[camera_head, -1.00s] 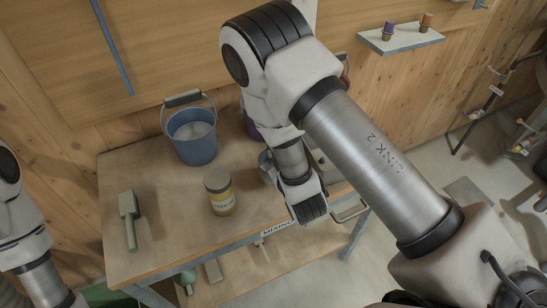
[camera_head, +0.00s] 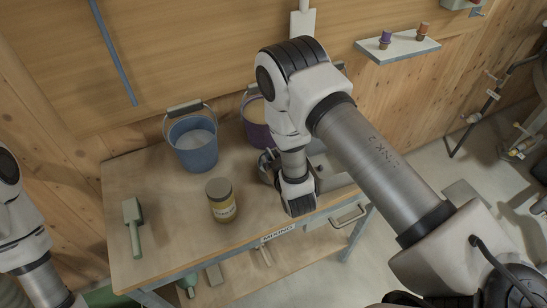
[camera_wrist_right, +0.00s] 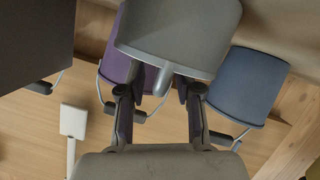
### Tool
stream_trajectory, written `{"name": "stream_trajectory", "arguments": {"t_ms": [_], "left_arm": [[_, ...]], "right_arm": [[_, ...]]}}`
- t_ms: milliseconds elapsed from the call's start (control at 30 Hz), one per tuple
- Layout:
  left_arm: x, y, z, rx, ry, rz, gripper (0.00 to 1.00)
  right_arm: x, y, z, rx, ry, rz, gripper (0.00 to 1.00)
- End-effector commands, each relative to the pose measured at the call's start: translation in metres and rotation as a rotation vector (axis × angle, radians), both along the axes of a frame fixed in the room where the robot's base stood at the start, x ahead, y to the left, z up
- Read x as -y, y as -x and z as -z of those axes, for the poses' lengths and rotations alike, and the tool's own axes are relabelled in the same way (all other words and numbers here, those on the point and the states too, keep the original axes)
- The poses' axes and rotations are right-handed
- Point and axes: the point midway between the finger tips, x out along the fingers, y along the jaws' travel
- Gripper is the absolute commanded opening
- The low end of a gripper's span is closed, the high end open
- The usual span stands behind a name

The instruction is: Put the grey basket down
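The grey basket (camera_wrist_right: 175,45) fills the top middle of the right wrist view, close in front of my right gripper (camera_wrist_right: 158,92). The gripper's two fingers are apart, with a short grey tapered piece of the basket between them. I see gaps on both sides of that piece. In the head view my right gripper (camera_head: 268,168) is low over the table, partly hidden by its own wrist, and I cannot clearly make out the basket there. My left arm shows at the left edge of the head view, but its gripper is out of view.
A wall shelf (camera_head: 400,46) is at upper right.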

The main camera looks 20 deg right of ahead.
Motion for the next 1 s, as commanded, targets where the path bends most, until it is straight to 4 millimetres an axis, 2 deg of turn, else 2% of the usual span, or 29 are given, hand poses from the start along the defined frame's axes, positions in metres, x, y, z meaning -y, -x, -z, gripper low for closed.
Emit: {"name": "stream_trajectory", "arguments": {"t_ms": [267,333,467,600,733,867,1000], "left_arm": [[0.0,0.0,-0.005,0.0,0.0,0.0,0.51],[0.0,0.0,0.001,0.001,0.0,0.0,0.51],[0.0,0.0,0.009,0.0,0.0,0.0,0.51],[0.0,0.0,0.018,0.0,0.0,0.0,0.51],[0.0,0.0,0.024,0.0,0.0,0.0,0.51],[0.0,0.0,0.026,0.0,0.0,0.0,0.51],[0.0,0.0,0.026,0.0,0.0,0.0,0.51]], "right_arm": [[0.0,0.0,-0.005,0.0,0.0,0.0,0.34],[-0.001,0.007,-0.004,0.0,0.001,-0.001,0.34],[-0.004,0.032,-0.012,-0.003,0.002,-0.002,0.34],[-0.008,0.067,-0.025,-0.003,0.004,-0.004,0.34],[-0.011,0.094,-0.037,-0.002,0.004,-0.004,0.34],[-0.012,0.109,-0.045,0.0,0.001,-0.001,0.34],[-0.012,0.112,-0.047,0.0,0.0,0.001,0.34]]}}
